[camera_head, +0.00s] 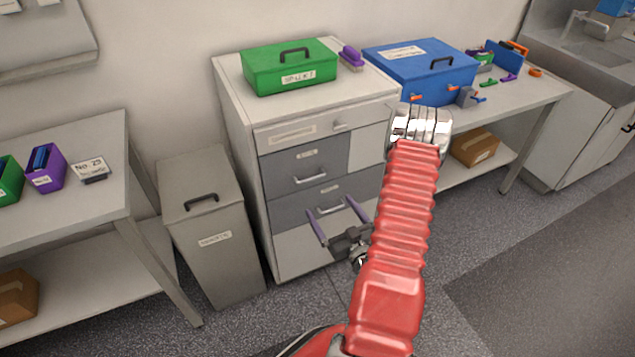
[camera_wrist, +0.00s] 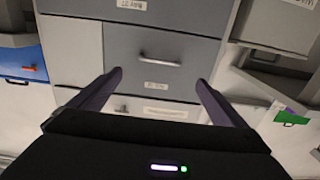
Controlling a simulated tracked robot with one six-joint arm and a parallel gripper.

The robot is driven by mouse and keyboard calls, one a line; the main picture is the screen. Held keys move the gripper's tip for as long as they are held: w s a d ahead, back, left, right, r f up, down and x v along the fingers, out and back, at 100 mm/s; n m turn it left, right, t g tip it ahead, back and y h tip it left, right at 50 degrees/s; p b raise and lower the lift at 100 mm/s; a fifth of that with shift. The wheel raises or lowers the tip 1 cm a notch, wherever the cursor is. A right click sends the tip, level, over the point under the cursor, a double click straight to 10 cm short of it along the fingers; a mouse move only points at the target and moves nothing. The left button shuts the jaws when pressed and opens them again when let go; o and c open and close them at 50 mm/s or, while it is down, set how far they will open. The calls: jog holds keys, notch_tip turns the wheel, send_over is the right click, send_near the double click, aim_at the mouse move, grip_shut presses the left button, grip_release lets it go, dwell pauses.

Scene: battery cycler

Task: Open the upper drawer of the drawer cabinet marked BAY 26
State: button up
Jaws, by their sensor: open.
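The drawer cabinet (camera_head: 245,165) is pale, with a grey upper drawer (camera_head: 285,163) and a grey lower drawer (camera_head: 285,215). Both look shut. The upper drawer has a silver bar handle (camera_head: 310,180) with a small label above it. I cannot read the labels. The wrist view is upside down and shows the upper drawer's handle (camera_wrist: 160,62) ahead, in the gap between the fingertips. My gripper (camera_head: 333,207) is open and empty, with purple fingers pointing at the cabinet front. In the wrist view my gripper (camera_wrist: 158,80) appears apart from the handle.
A pale top drawer (camera_head: 265,140) with a label sits above the grey ones. A green box (camera_head: 262,75) stands on the cabinet. A grey bin (camera_head: 195,220) stands left of it, beside a table (camera_head: 110,200). A blue box (camera_head: 430,85) is on the right bench. My arm hides the cabinet's right side.

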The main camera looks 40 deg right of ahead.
jog(key=x, duration=1.2)
jog(key=shift+w, duration=0.25)
jog(key=shift+d, duration=0.1)
